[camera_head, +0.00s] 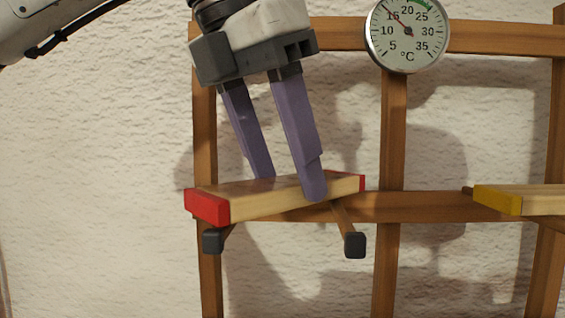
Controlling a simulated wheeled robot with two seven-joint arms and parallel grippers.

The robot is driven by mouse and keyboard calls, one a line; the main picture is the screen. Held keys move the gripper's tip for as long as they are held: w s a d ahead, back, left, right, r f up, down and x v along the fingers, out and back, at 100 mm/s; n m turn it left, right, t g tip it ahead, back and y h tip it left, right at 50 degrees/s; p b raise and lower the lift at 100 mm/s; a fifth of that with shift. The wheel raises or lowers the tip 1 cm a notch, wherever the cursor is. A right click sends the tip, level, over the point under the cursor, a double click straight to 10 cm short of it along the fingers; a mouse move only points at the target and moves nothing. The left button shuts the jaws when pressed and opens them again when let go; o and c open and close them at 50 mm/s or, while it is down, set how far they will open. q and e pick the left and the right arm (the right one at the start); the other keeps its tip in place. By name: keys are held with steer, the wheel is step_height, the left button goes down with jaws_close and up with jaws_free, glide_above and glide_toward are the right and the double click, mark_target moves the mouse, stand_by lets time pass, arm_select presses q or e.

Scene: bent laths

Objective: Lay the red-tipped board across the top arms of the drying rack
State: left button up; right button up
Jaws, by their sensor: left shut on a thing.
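The red-tipped board (265,201) is a pale wooden lath with a red block at each end. It lies nearly level at the drying rack (394,150), its left end looking closer to me. My left gripper (290,184) comes down from above with its two purple fingers on either side of the board, shut on it right of its middle. Two rack arms with black end caps, the left (213,241) and the right (355,245), stick out below the board. I cannot tell whether the board touches them. My right gripper is not in view.
A yellow-tipped board (535,198) sits on the rack at the right edge, apart from the red-tipped one. A round thermometer (407,35) hangs on the upper rail, right of my left gripper. A rough white wall (95,190) stands behind.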

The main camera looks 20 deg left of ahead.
arm_select(q)
steer(key=shift+f, duration=0.4)
steer(key=o, duration=1.2)
arm_select(e)
steer(key=shift+s+f, duration=0.2)
steer(key=shift+f, duration=0.35)
